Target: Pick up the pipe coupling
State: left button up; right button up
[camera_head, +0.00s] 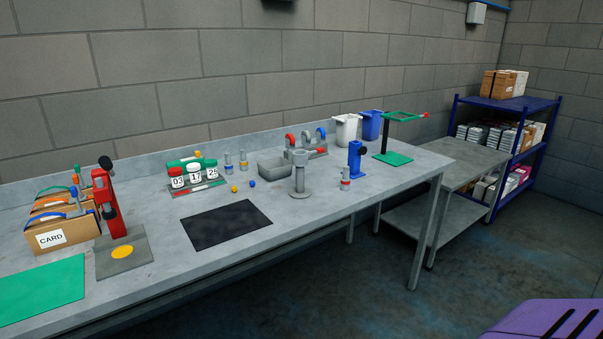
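No part is clearly recognisable as the pipe coupling at this distance. A grey upright pipe-like piece (299,176) with a wide round foot and a thicker collar on top stands on the grey workbench (160,280), right of the black mat. A small grey cylinder with a red band (345,177) stands to its right. Two more small banded cylinders, one on the left (228,161) and one on the right (243,160), stand behind the mat. Neither of my grippers is in view.
A black mat (227,224) lies bare at the bench front. Around it stand a red press (108,205), a grey tray (287,167), a blue stand (356,160) and a green-based frame (392,158). Card boxes (65,234) stand left. A blue shelf (500,102) is far right.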

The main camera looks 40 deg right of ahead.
aim_at(300, 157)
jog(key=z, duration=0.7)
jog(key=i+l+z, duration=0.15)
jog(key=z, duration=0.2)
jog(key=i+l+z, duration=0.1)
jog(key=i+z, duration=0.6)
jog(key=k+l, duration=0.05)
jog(key=k, duration=0.05)
